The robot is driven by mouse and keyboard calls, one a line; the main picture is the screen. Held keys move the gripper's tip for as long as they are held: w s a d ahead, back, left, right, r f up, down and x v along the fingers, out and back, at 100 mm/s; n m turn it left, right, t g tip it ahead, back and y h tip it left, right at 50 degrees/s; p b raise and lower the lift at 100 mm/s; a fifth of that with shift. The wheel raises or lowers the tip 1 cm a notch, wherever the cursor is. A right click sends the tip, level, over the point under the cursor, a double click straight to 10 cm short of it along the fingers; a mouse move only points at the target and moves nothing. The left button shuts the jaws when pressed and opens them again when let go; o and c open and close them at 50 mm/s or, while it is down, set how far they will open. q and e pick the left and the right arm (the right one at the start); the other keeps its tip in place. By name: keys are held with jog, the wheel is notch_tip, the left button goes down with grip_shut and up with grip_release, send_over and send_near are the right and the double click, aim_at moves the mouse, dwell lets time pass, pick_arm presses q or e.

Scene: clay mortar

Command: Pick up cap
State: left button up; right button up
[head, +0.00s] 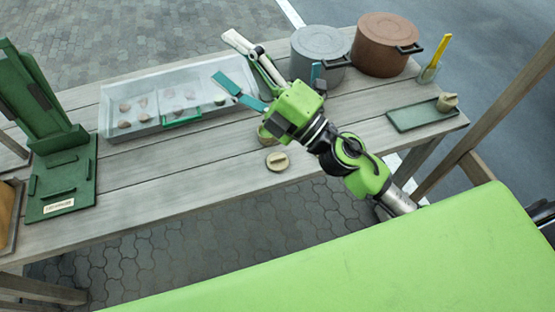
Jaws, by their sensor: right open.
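A round beige cap (277,161) with a raised ridge on top lies flat near the table's front edge. My left gripper is out of view.
A clear tray (112,121) with several small pieces stands at the back left. A grey pot (319,44) and brown pot (383,44) stand at the back right. A green stand (62,183) is at left, a green tray (410,117) at right. Bare planks lie left of the cap.

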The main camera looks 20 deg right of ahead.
jog(key=s+a+n+g+y, duration=0.3)
jog(key=a+n+g+y, duration=0.15)
jog(key=n, duration=0.25)
jog(key=n+g+h, duration=0.9)
jog(key=n+h, duration=0.3)
jog(key=h, duration=0.4)
send_near(280, 160)
jog(key=p+x, duration=0.1)
jog(key=x, duration=0.2)
jog(key=shift+w+d+f+y+p, duration=0.15)
jog(key=shift+w+f+y+p, duration=0.1)
jog(key=shift+w+f+p, duration=0.1)
jog(key=p+x, duration=0.1)
jog(key=x, duration=0.3)
jog(key=shift+s+a+f+p, duration=0.1)
jog(key=shift+a+f+p, duration=0.2)
jog(key=shift+p, duration=0.1)
jog(key=shift+f, duration=0.35)
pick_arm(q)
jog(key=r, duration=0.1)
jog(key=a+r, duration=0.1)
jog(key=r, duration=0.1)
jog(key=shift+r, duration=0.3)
